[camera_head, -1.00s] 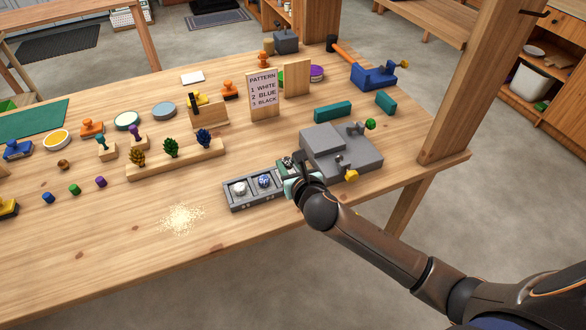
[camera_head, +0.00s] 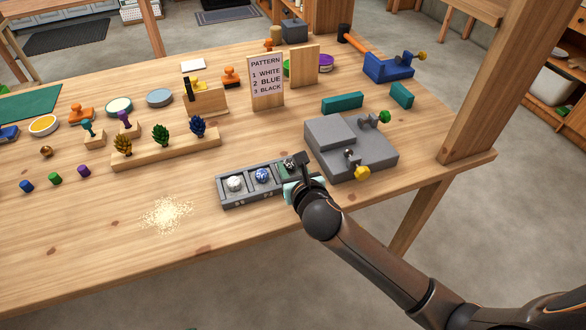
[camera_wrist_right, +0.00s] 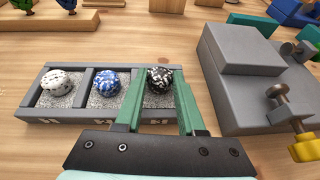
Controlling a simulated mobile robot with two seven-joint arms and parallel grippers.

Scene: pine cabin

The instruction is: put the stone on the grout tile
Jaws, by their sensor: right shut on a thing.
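A grey tray (camera_head: 234,202) holds a row of compartments with speckled grout floors. A white stone (camera_head: 235,184) lies in the left one and a blue stone (camera_head: 262,175) in the middle one. My right gripper (camera_wrist_right: 160,86) is shut on a black speckled stone (camera_wrist_right: 160,77) at the right compartment. The stone also shows in the head view (camera_head: 290,162). The green fingers hide much of that compartment, so I cannot tell whether the stone touches its floor. My left gripper is not in view.
A grey stepped block (camera_head: 340,160) with yellow and green knobs stands close right of the tray. A pattern sign (camera_head: 266,82) reads white, blue, black. A wooden rack (camera_head: 168,155) with cone-like pieces is behind. Pale crumbs (camera_head: 166,214) lie front left.

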